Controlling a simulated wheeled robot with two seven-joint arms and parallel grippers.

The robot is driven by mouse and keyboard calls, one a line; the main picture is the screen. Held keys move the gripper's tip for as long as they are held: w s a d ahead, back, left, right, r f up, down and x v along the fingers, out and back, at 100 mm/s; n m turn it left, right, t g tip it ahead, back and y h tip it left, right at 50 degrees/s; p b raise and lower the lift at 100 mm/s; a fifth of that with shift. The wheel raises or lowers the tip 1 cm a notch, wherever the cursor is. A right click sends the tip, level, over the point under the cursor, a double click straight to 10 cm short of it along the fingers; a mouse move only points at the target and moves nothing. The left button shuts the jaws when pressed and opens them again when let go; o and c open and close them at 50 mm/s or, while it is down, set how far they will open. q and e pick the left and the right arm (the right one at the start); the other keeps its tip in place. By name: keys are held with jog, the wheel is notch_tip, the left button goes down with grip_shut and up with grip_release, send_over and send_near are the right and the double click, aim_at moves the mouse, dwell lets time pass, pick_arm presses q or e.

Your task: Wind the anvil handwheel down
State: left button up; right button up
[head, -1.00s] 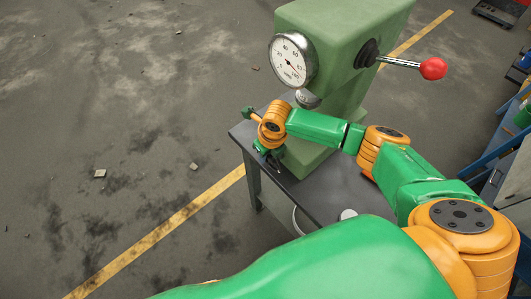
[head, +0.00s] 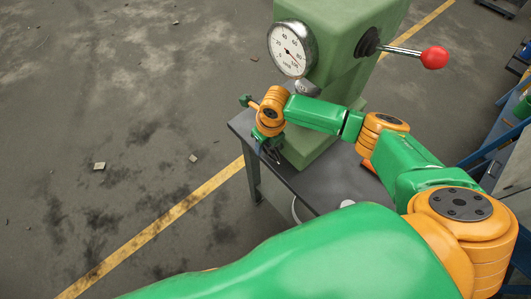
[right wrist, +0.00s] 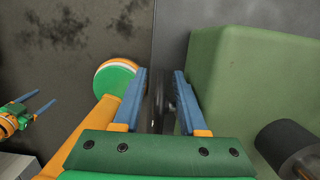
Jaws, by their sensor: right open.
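The green press-like machine (head: 330,75) stands on a dark table, with a round dial (head: 292,49) on its front face. In the head view my right gripper (head: 273,155) is low in front of the machine's column, and the handwheel cannot be made out there. In the right wrist view my right gripper (right wrist: 159,100) is open, its two blue fingers either side of a dark, narrow, edge-on part that looks like the handwheel (right wrist: 158,108). I cannot tell whether they touch it. My left gripper (right wrist: 34,107) shows at the left of that view, fingers apart and empty.
A lever with a red knob (head: 434,57) sticks out of the machine's right side. Blue framework (head: 490,145) stands at the right. The floor at the left is mostly open, with small debris.

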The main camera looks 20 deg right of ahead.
aim_at(267, 146)
jog(key=s+a+r+b, duration=0.1)
jog(key=s+a+r, duration=0.3)
jog(key=s+r, duration=0.8)
jog(key=shift+s+a, duration=0.2)
jog(key=shift+s, duration=0.4)
